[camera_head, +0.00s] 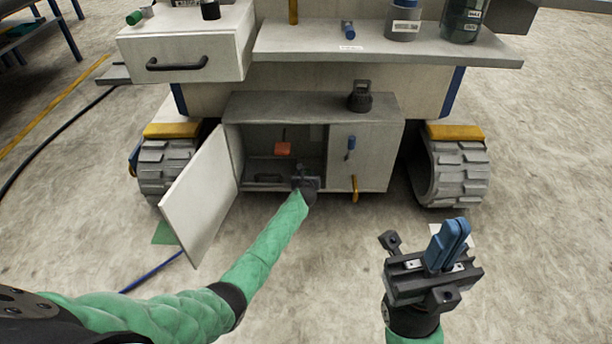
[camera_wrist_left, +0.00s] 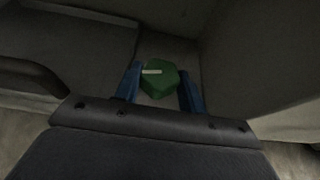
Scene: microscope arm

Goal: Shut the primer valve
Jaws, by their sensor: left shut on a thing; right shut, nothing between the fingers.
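My left arm reaches into the open cabinet (camera_head: 364,105) under the bench. My left gripper (camera_head: 306,180) is at the lower right of its open compartment. In the left wrist view, its blue fingers (camera_wrist_left: 160,90) are on either side of a green knob-like piece (camera_wrist_left: 159,76) with a pale stripe, and they are shut on it. I cannot tell whether this is the primer valve. The head view hides the green piece behind my gripper. A blue handle (camera_head: 350,146) and a yellow handle (camera_head: 354,186) are on the right front panel. My right gripper (camera_head: 452,238) is shut and empty, in front of the right track.
The cabinet door (camera_head: 200,195) stands open to the left, beside my left forearm. An orange-red piece (camera_head: 282,149) shows inside. A dark weight-like object (camera_head: 360,97) stands on top. Tracks flank the cabinet. The floor in front is mostly clear, with a blue hose (camera_head: 150,272) at left.

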